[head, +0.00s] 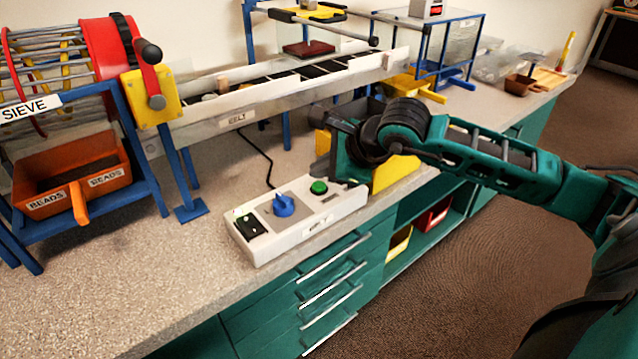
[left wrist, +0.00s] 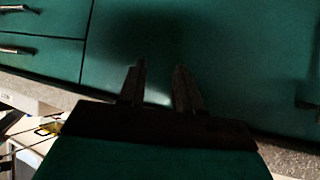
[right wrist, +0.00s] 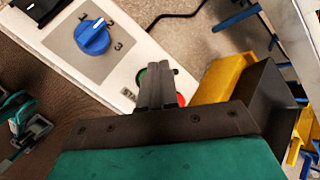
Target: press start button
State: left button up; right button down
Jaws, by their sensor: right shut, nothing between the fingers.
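A white control box (head: 290,222) lies at the bench's front edge in the head view. It carries a black switch (head: 250,225), a blue knob (head: 284,205) and a green button (head: 319,187). My right gripper (head: 322,170) is shut and empty, with its fingertips just behind and above the green button. In the right wrist view its fingers (right wrist: 157,75) partly cover the green button (right wrist: 140,78) and a red button (right wrist: 181,100). Contact cannot be told. My left gripper (left wrist: 160,72) has its fingers apart, empty, facing teal cabinet fronts.
A yellow and dark bin (head: 395,172) stands right beside the box, close to my right gripper. The belt conveyor (head: 250,100) runs behind. The sieve stand (head: 145,150) with an orange beads tray (head: 50,200) is at left. The bench's front left (head: 130,285) is clear.

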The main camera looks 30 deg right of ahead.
dwell(0.3)
jog(key=shift+f+b, duration=0.45)
jog(key=shift+b, duration=0.25)
